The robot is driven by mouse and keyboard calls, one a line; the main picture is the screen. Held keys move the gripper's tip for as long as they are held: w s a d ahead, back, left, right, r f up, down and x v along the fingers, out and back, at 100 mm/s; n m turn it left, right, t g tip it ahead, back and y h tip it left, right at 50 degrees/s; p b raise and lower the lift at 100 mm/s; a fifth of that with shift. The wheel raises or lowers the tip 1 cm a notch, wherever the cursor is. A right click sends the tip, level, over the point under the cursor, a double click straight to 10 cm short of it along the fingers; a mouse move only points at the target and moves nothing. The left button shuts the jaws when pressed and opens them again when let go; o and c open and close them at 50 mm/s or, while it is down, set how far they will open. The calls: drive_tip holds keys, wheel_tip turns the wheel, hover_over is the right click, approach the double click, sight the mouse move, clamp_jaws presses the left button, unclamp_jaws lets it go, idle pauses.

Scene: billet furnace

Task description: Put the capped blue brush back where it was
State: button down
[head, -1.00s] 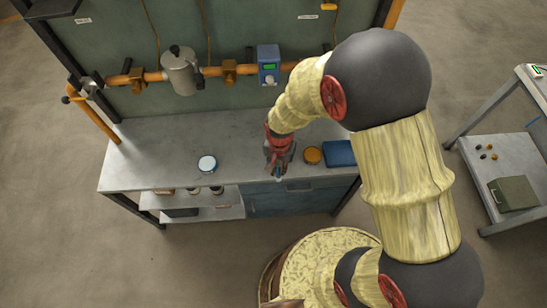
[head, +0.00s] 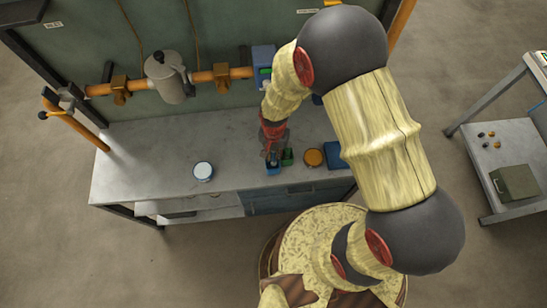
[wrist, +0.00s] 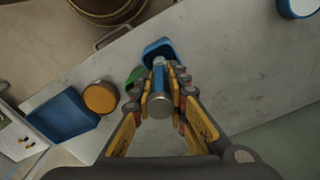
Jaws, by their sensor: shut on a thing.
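My gripper (wrist: 160,85) is shut on the capped blue brush (wrist: 159,82), whose grey round end faces the wrist camera and whose blue part runs away between the fingers. The brush's far end overlaps a blue holder (wrist: 163,47) in the wrist view; I cannot tell whether it is inside the holder or above it. In the head view my gripper (head: 271,150) is over the front of the grey bench, right at the blue holder (head: 272,168). A green container (head: 288,157) stands beside the holder. The fingers partly hide the brush.
An orange round lid or dish (head: 314,158) and a blue tray (head: 337,152) lie right of the green container. A white dish with a blue rim (head: 203,171) stands left, with clear bench between. A pipe with a grey jug (head: 170,78) runs along the back.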

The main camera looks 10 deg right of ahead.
sight(274, 158)
drive_tip(key=shift+f, duration=2)
drive_tip(key=shift+f+b, duration=0.2)
drive_tip(key=shift+b, duration=0.15)
drive_tip(key=c, duration=1.8)
unclamp_jaws()
drive_tip(key=shift+o, duration=0.2)
drive_tip(key=shift+r, duration=0.15)
